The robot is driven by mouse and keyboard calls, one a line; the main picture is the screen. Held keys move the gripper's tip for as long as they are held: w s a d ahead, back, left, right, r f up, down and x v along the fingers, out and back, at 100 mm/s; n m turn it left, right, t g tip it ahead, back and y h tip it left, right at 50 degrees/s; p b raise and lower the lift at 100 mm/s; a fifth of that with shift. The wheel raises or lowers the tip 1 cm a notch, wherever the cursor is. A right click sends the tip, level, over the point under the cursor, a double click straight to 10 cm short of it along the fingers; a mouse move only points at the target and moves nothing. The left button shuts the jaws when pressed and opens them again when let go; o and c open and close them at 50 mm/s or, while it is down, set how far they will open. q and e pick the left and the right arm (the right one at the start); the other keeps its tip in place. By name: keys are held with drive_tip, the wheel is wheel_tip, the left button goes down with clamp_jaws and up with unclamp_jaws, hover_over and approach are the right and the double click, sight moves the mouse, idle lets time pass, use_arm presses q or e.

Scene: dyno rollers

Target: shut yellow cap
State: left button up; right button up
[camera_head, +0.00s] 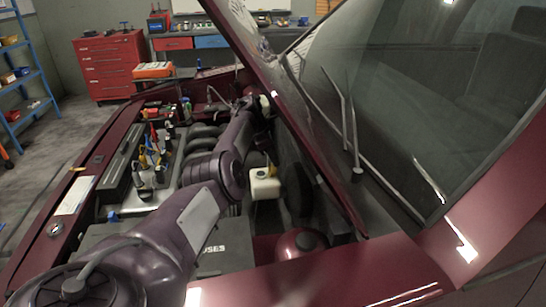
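A cream reservoir (265,188) stands in the car's engine bay, just right of my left arm. A small yellow cap (271,161) stands up at the back of its top and looks tilted open. A dark spot on the reservoir's top looks like its opening. My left arm reaches from the bottom left across the engine. My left gripper (249,103) is at its far end, beyond the reservoir and apart from the cap. Its fingers are too small and dark to make out. My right gripper is not in view.
The raised dark red hood (238,35) and windshield (420,110) bound the bay on the right. Engine parts with several coloured caps lie left of my arm. A pale container (265,104) is close to my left gripper. A red tool cabinet (110,65) stands behind.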

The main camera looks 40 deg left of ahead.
use_arm(q)
clamp_jaws()
